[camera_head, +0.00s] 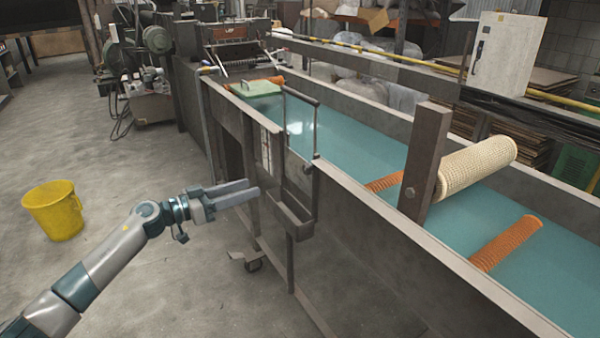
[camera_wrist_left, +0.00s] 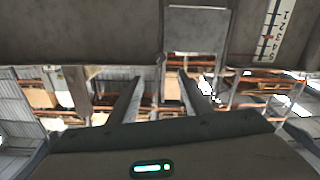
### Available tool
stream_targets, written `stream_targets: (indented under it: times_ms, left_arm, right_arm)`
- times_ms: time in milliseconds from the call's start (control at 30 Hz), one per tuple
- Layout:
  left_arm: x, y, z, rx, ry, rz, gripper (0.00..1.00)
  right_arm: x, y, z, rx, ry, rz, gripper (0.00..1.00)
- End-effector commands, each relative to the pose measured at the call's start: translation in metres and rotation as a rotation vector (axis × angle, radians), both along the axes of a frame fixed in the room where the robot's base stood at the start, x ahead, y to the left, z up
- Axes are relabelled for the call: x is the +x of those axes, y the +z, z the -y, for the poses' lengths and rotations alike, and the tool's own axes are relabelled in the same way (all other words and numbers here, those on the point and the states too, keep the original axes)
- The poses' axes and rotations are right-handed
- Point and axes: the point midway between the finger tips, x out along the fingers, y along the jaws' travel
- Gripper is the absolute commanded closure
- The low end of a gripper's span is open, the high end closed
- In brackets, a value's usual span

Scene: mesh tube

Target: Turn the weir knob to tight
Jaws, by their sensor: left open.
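My left gripper (camera_head: 252,188) reaches in from the left in the head view. Its two fingers are apart and empty, pointing right toward the side of the long tank (camera_head: 360,205). In the left wrist view the open fingers (camera_wrist_left: 160,88) have nothing between them. A metal frame with a small trough (camera_head: 293,215) is fixed on the tank side, just right of the fingertips. A small round part (camera_head: 307,170) shows on that frame; I cannot tell whether it is the weir knob or how tight it is. A marked scale plate (camera_head: 266,150) is left of the frame. My right gripper is out of view.
The tank holds blue-green water (camera_head: 350,150). A pale mesh roll (camera_head: 480,165) and orange ribbed tubes (camera_head: 505,243) lie across it, near an upright post (camera_head: 428,155). A yellow bucket (camera_head: 55,210) stands on the floor at left. The floor between bucket and tank is mostly clear.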

Motion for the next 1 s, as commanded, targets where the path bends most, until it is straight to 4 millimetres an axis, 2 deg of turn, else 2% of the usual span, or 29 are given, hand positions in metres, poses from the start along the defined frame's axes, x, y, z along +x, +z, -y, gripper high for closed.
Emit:
stream_targets:
  times_ms: [167, 367, 633, 1000]
  left_arm:
    - [0.004, 0.000, 0.006, 0.000, 0.000, 0.001, 0.56]
    - [0.016, 0.001, 0.023, -0.001, -0.001, 0.002, 0.56]
    - [0.044, 0.001, 0.061, -0.002, -0.001, 0.003, 0.56]
    - [0.082, 0.000, 0.114, -0.002, -0.001, 0.001, 0.56]
  right_arm:
    - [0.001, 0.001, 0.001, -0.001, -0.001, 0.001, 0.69]
    - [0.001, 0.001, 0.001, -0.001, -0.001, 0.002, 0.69]
    - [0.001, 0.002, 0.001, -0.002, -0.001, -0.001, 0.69]
    - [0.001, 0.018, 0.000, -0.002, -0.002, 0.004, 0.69]
